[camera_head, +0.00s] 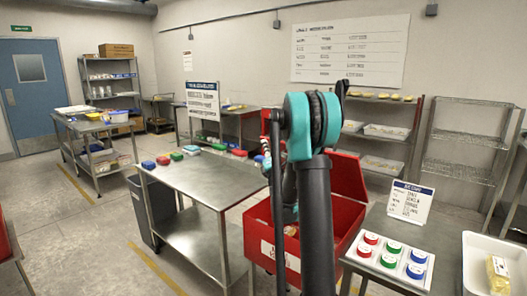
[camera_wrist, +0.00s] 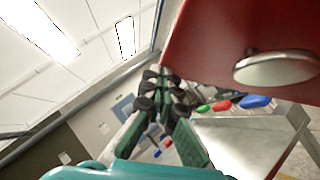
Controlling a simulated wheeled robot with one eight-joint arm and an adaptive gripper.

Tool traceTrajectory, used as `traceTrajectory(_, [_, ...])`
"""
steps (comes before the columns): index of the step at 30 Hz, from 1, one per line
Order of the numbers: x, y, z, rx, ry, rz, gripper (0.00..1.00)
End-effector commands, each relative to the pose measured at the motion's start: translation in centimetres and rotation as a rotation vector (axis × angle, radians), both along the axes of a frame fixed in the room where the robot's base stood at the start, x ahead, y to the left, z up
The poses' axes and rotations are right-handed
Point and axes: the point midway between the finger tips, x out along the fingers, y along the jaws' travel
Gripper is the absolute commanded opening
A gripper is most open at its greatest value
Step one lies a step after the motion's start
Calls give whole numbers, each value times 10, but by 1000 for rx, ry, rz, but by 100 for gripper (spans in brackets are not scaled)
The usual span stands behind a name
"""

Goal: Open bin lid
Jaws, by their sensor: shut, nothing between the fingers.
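The red bin (camera_head: 258,236) stands in the middle of the head view, partly hidden behind my arm. Its red lid (camera_head: 345,176) is raised and tilted at the back right, so the bin's mouth shows, with something yellowish inside. In the wrist view a red panel, seemingly the lid (camera_wrist: 215,40), fills the upper right, with a pale round knob or disc (camera_wrist: 277,68) on it. My gripper (camera_wrist: 160,82) is shut and empty, just left of the panel's edge; whether it touches the panel I cannot tell. In the head view my arm hides most of the gripper.
A steel table (camera_head: 190,183) with red, green and blue items is left of the bin. A steel counter (camera_head: 375,225) at right holds a white tray of coloured buttons (camera_head: 391,258), a sign (camera_head: 410,203) and a white tub (camera_head: 478,262). Open floor lies at lower left.

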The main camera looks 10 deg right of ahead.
Motion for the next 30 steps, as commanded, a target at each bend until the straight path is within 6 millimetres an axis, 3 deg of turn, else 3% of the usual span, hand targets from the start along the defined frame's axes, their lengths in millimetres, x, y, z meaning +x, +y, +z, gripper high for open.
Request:
traceTrajectory(8, [30, -41, 46, 119, 93, -4, 0])
traceTrajectory(15, [68, -89, 85, 249, 197, -6, 0])
traceTrajectory(24, [117, -152, 116, 249, 194, -4, 0])
traceTrajectory(30, [142, -183, 125, 249, 194, -2, 0])
